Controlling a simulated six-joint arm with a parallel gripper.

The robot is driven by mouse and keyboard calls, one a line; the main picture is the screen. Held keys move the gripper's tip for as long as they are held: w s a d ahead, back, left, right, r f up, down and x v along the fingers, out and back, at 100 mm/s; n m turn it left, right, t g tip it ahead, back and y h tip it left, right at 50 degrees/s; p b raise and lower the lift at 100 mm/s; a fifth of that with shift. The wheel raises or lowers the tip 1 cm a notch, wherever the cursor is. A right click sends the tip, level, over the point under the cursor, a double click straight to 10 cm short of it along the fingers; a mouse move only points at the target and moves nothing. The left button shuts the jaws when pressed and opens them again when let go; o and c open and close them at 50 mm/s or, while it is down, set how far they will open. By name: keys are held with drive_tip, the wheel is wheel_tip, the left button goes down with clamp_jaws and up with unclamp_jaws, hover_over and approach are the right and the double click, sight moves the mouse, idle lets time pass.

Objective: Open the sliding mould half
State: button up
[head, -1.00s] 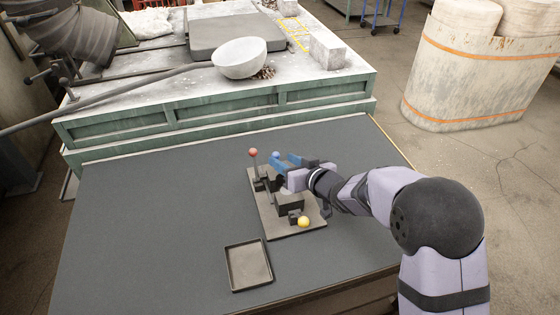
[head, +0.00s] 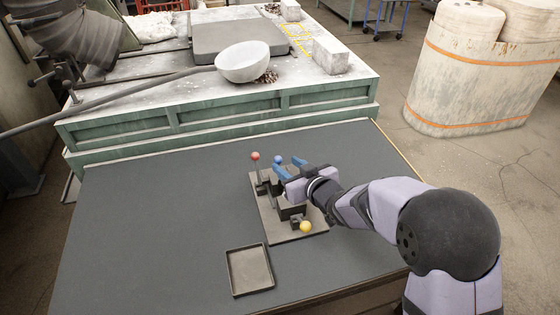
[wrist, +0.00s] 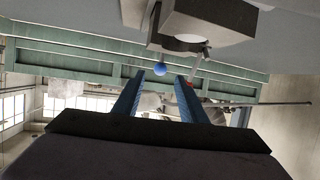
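The mould fixture stands on a flat base plate (head: 282,232) on the dark table. It has dark blocks (head: 291,212), a red-knobbed lever (head: 255,156), a blue knob (head: 278,159) and a yellow knob (head: 305,226). My gripper (head: 288,163) is over the far part of the fixture, its two blue fingers apart. In the wrist view the blue knob (wrist: 160,69) shows in the gap between the fingertips (wrist: 160,76); I cannot tell if they touch it. A mould block with a round opening (wrist: 208,22) is above it in that view. My arm hides part of the fixture.
An empty shallow tray (head: 249,270) lies nearer on the table. Behind the table is a green-sided bench (head: 215,118) with a white bowl-shaped ladle (head: 243,62) on a long handle. The table's left side is clear.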

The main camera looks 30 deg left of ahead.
sight(279, 161)
drive_tip(key=shift+s+f+n+t, duration=0.1)
drive_tip(key=shift+s+n+t, duration=0.25)
drive_tip(key=shift+n, duration=0.35)
drive_tip(key=shift+w+a, duration=0.1)
drive_tip(key=shift+w, duration=0.05)
drive_tip(key=shift+p+x, duration=1.5)
drive_tip(key=shift+x, duration=2.05)
drive_tip(key=shift+f, duration=0.1)
drive_tip(key=shift+c, duration=0.7)
clamp_jaws()
